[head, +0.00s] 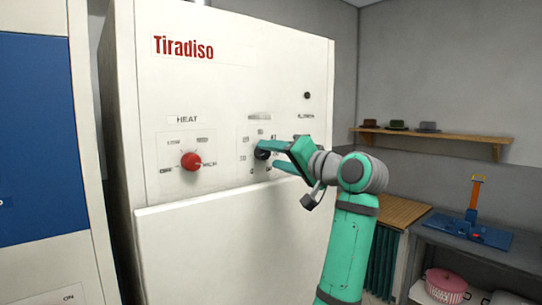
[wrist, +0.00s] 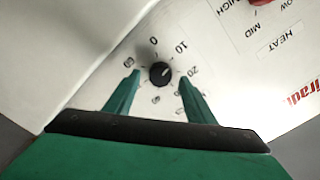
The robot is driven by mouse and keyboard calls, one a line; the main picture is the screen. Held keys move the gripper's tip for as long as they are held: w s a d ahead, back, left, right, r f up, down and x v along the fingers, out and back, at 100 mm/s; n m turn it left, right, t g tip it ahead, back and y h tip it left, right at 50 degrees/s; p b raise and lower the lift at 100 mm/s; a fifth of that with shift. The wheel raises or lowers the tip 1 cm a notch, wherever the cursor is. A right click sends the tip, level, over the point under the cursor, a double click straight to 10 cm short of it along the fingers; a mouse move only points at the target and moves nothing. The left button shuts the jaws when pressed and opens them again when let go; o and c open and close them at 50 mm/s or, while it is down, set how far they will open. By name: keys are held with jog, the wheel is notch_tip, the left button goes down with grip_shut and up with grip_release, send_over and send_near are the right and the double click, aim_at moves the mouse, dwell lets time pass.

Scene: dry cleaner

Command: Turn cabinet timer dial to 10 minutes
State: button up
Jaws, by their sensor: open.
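The black timer dial (head: 262,154) is on the white cabinet front (head: 235,95), right of the red heat knob. In the wrist view the dial (wrist: 160,73) has numbers around it, with 0, 10 and 20 readable. A small light mark shows on the dial's face, but I cannot tell exactly which number it points at. My gripper (head: 268,156) is open at the dial. In the wrist view its two green fingers (wrist: 160,78) stand on either side of the dial, with gaps between them and it. The gripper hides part of the dial panel in the head view.
The red heat knob (head: 191,161) sits to the left on the same panel. A small dark button (head: 307,95) is at upper right. A wooden shelf (head: 460,138) with hats hangs on the right wall. A grey table (head: 468,250) with a blue and orange device stands at right.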

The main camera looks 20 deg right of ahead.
jog(key=v, duration=0.9)
